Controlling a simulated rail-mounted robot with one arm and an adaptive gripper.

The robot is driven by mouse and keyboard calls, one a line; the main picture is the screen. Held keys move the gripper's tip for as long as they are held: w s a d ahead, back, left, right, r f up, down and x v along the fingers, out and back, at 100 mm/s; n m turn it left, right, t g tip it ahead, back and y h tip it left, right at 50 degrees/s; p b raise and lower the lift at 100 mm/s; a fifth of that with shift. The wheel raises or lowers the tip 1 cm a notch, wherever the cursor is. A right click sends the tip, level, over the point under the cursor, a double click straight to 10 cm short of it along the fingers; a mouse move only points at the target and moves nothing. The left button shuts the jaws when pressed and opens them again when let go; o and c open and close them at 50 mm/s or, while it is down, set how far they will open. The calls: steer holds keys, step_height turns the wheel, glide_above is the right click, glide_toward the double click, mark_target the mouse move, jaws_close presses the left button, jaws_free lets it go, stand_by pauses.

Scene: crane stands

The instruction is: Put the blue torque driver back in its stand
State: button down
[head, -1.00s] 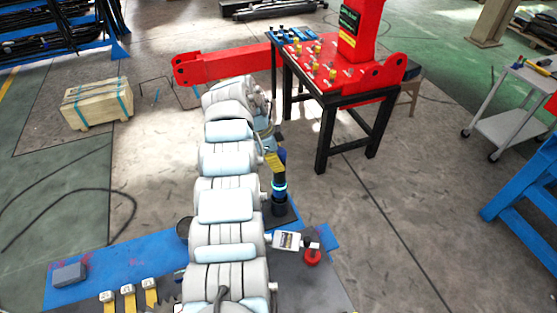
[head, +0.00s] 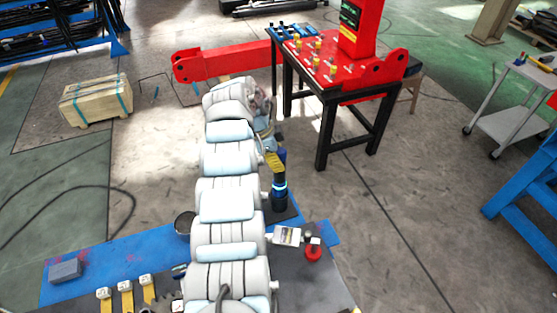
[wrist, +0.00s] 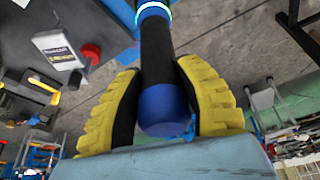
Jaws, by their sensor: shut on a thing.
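The blue torque driver (head: 281,157) stands upright at the right of my arm in the head view, with a blue end on top, a dark body and a glowing ring lower down. Its dark stand (head: 280,204) is directly below, on a black base plate. The driver's lower end appears to be at or in the stand, but I cannot tell how deep. In the wrist view, the yellow fingers of my gripper (wrist: 158,75) are shut on both sides of the driver's dark body (wrist: 156,55). The stand does not show clearly there. My arm partly hides the gripper in the head view.
A white box (head: 286,236) and a red-based item (head: 313,250) stand near the stand on the bench. A grey block (head: 65,271) and yellow-handled tools (head: 125,298) lie at left. The red crane table (head: 325,68) is beyond, across open floor.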

steer(key=shift+f+b, duration=0.5)
steer(key=shift+f, duration=0.4)
steer(key=shift+f+b, duration=0.35)
steer(key=shift+b, duration=0.2)
steer(key=c, duration=0.6)
jaws_free()
steer(key=shift+w+r, duration=0.1)
steer(key=shift+v, duration=2.45)
